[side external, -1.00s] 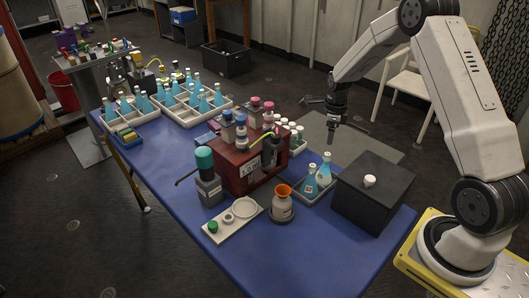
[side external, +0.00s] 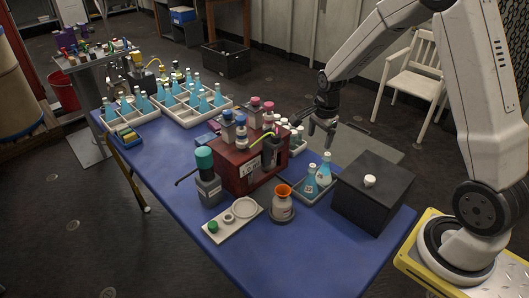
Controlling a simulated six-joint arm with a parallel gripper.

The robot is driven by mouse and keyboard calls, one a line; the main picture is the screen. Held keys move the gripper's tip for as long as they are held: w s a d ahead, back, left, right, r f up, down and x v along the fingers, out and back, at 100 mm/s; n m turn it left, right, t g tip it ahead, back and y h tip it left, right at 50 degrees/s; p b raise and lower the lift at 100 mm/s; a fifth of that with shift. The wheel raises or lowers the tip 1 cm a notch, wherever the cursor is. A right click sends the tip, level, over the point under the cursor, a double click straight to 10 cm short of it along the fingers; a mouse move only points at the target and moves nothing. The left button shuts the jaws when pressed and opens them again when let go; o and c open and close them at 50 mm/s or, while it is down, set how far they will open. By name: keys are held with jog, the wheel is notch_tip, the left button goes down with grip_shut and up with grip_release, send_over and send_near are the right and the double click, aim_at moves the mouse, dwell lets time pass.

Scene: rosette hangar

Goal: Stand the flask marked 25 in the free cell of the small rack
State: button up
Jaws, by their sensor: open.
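Two blue-filled flasks with white caps stand in a small grey tray (side external: 301,192) beside the black box: a left flask (side external: 310,182) and a right flask (side external: 324,172). Both carry small labels, too small to read, so I cannot tell which flask is marked 25. My gripper (side external: 322,141) is open and empty, pointing down above and behind these flasks. A smaller white rack (side external: 137,119) at the far left end of the table holds several blue flasks. A larger white rack (side external: 208,119) beside it holds several more. I cannot make out which cell is free.
A dark red box (side external: 232,176) with bottles on top stands mid-table. A black box (side external: 370,195) is right of the tray. An orange-topped jar (side external: 282,204), a teal-capped bottle (side external: 207,178) and a white plate (side external: 233,219) stand in front. The blue table's (side external: 165,160) left-middle is clear.

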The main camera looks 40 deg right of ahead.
jog(key=s+a+r+n+t, duration=0.1)
jog(key=s+a+r+n, duration=0.3)
jog(key=s+a+n, duration=0.8)
jog(key=shift+s+a+n+t, duration=0.35)
jog(key=shift+a+n, duration=0.7)
jog(key=shift+n, duration=2.75)
